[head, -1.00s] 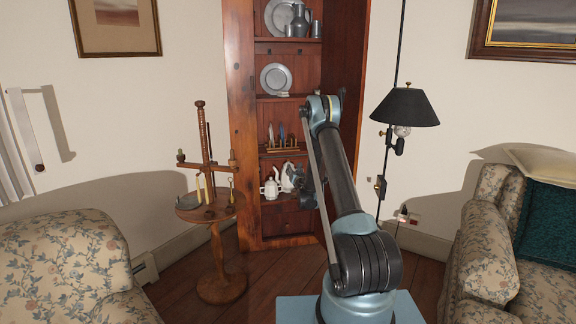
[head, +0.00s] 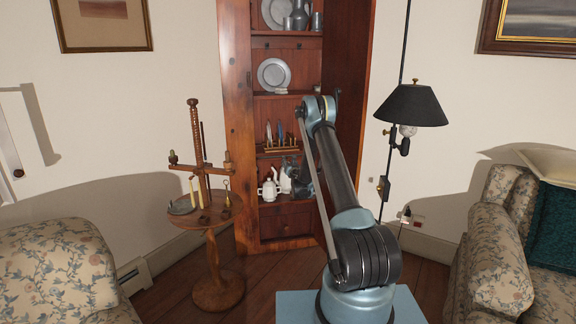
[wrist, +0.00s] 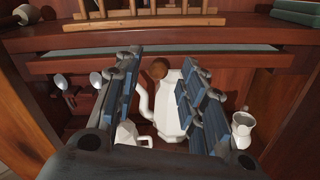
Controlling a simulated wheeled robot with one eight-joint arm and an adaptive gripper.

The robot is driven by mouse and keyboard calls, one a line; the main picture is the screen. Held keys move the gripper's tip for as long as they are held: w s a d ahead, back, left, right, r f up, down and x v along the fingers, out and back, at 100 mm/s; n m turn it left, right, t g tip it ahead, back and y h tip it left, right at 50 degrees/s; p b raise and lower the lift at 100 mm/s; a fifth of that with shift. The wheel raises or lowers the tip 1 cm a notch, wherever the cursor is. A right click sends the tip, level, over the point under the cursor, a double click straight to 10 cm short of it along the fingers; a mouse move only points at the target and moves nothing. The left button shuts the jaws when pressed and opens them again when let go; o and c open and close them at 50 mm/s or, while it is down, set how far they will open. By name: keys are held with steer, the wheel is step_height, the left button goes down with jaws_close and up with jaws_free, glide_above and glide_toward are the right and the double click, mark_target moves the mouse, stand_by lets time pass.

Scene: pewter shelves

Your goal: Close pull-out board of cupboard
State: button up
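The wooden cupboard (head: 236,130) stands in the corner, with open shelves. In the wrist view, the pull-out board (wrist: 90,65) is a long reddish-brown strip under a shelf edge, with a narrow greyish top showing, so it sticks out a little. A round wooden knob (wrist: 158,68) is at its middle. My gripper (wrist: 161,65) is open and empty, its two blue-grey fingers on either side of the knob in the picture. I cannot tell whether they touch the board. In the head view my gripper (head: 303,178) is at the lower shelf, partly hidden by my arm.
A white teapot (wrist: 172,110) and a small white jug (wrist: 243,126) stand below the board. A wooden rack (wrist: 145,17) sits on the shelf above. A round candle stand (head: 216,240) is left, a black lamp (head: 408,106) right, floral armchairs at both sides.

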steer(key=shift+a, duration=0.1)
jaws_close()
steer(key=shift+w+a, duration=0.2)
steer(key=shift+w, duration=1.2)
jaws_free()
steer(key=s+d, duration=0.2)
steer(key=s, duration=0.9)
steer(key=shift+s, duration=0.4)
